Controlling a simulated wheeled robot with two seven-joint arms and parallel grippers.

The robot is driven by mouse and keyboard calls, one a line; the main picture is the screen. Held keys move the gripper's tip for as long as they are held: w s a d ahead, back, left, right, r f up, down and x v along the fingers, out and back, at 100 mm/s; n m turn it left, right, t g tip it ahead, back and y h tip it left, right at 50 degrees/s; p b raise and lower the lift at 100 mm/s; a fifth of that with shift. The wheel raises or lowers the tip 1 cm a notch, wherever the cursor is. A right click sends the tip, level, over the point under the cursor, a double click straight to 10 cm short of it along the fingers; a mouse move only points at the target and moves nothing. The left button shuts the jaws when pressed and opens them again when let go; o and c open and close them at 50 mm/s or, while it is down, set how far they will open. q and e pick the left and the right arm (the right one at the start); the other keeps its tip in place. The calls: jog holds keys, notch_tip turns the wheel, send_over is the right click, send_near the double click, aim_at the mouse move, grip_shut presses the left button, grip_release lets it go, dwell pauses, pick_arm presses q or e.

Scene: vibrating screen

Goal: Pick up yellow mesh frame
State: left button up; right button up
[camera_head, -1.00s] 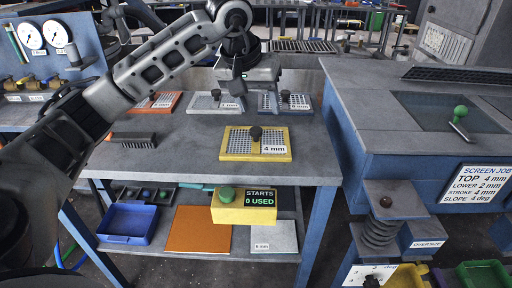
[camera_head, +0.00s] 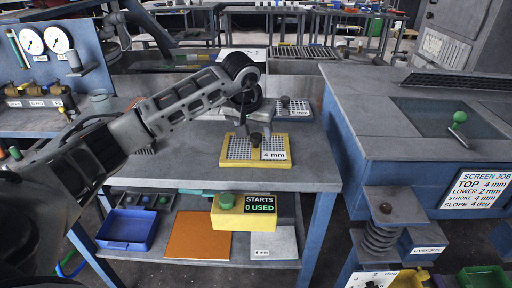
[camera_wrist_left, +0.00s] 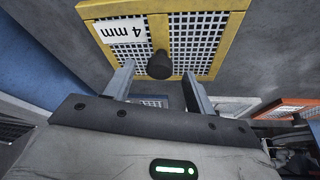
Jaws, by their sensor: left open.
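The yellow mesh frame (camera_head: 228,161) lies flat on the grey workbench, with a white "4 mm" label and a black knob (camera_head: 256,139) at its middle. My left gripper (camera_head: 252,126) is open just above the knob. In the left wrist view the yellow mesh frame (camera_wrist_left: 205,38) fills the top, and its knob (camera_wrist_left: 159,66) shows between the two finger tips of the left gripper (camera_wrist_left: 158,72). I cannot tell whether the fingers reach around the knob. My left arm partly hides the bench behind. My right gripper is not in view.
A grey-blue mesh frame (camera_head: 298,108) stands behind to the right; my arm covers others beside it. Below are a blue bin (camera_head: 126,230), an orange panel (camera_head: 200,236) and a yellow starts box (camera_head: 228,216). The screen machine (camera_head: 372,130) stands right. Bench right of the frame is clear.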

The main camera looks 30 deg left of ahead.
aim_at(256, 136)
pick_arm(q)
jog(key=shift+x, duration=1.5)
jog(key=shift+w, duration=0.1)
jog(key=c, duration=1.2)
jog(key=shift+r, duration=0.1)
jog(key=shift+r, duration=0.1)
